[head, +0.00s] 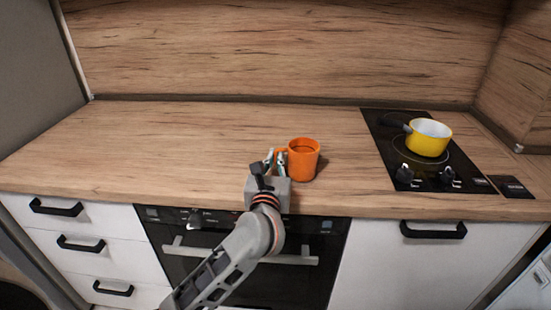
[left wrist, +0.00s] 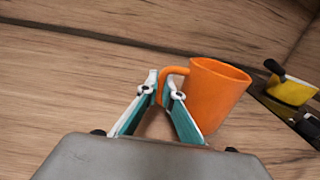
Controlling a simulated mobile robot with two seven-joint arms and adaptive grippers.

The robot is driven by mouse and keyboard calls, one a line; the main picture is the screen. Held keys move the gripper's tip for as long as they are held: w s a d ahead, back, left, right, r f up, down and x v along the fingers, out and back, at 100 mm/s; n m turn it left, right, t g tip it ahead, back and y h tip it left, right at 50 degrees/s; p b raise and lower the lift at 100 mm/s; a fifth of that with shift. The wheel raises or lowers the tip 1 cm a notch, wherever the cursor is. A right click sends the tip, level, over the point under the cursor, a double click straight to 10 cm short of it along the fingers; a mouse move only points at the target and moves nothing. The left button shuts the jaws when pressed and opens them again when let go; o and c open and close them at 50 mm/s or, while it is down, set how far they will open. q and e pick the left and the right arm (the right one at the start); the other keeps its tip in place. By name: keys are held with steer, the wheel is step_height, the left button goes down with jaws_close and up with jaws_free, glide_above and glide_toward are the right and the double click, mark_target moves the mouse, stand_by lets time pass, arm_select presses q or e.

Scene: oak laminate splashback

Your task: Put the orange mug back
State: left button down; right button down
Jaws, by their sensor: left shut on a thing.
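The orange mug (head: 305,160) stands upright at the front middle of the wooden counter, its handle towards the left. My left gripper (head: 275,157) is at the mug's left side, shut on its handle. In the left wrist view the orange mug (left wrist: 214,92) is just right of the left gripper (left wrist: 163,86), and the fingertips are on either side of the handle. The mug looks to be on or very near the counter; I cannot tell whether it touches. My right gripper is not in view.
A yellow pot (head: 428,138) sits on the black hob (head: 385,135) at the right. The wooden counter (head: 170,145) is clear to the left of the mug and behind it. A wooden splashback (head: 290,50) rises at the back. An oven (head: 320,262) is below the counter.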

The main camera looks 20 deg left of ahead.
arm_select(q)
steer(key=shift+f, duration=0.1)
steer(key=c, duration=2.2)
jaws_free()
steer(key=shift+c, duration=0.2)
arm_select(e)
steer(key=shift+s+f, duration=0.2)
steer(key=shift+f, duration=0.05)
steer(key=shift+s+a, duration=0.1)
